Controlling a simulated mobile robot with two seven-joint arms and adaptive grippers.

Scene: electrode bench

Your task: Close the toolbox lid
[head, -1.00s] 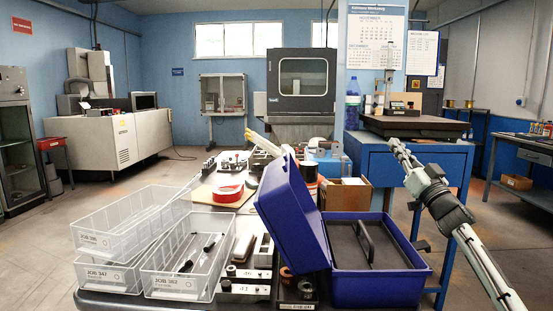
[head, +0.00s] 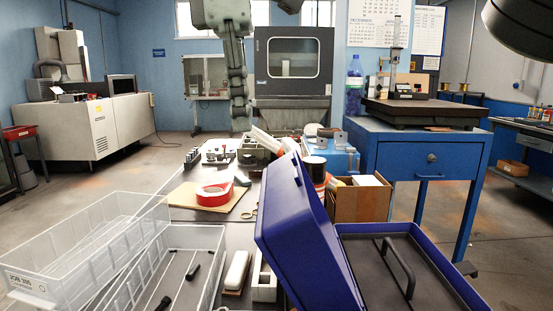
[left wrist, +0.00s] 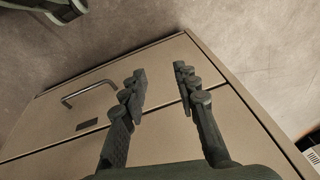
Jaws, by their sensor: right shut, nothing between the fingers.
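The blue toolbox stands open at the lower right of the head view. Its lid (head: 301,225) is raised and tilts to the left of the base (head: 455,263). The base holds a dark tray with a black handle (head: 399,266). My right gripper (head: 240,122) hangs at the upper middle, fingers downward and together with nothing in them, apart from the lid. My left gripper (left wrist: 161,72) shows in the left wrist view with its fingers apart and empty, over a beige drawer cabinet. The toolbox does not show in that view.
Clear plastic bins (head: 172,262) stand left of the lid. Red tape (head: 214,195), a cardboard box (head: 360,200) and small parts lie behind it. A blue cabinet (head: 421,165) stands behind the toolbox. A dark rounded part of mine fills the top right corner.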

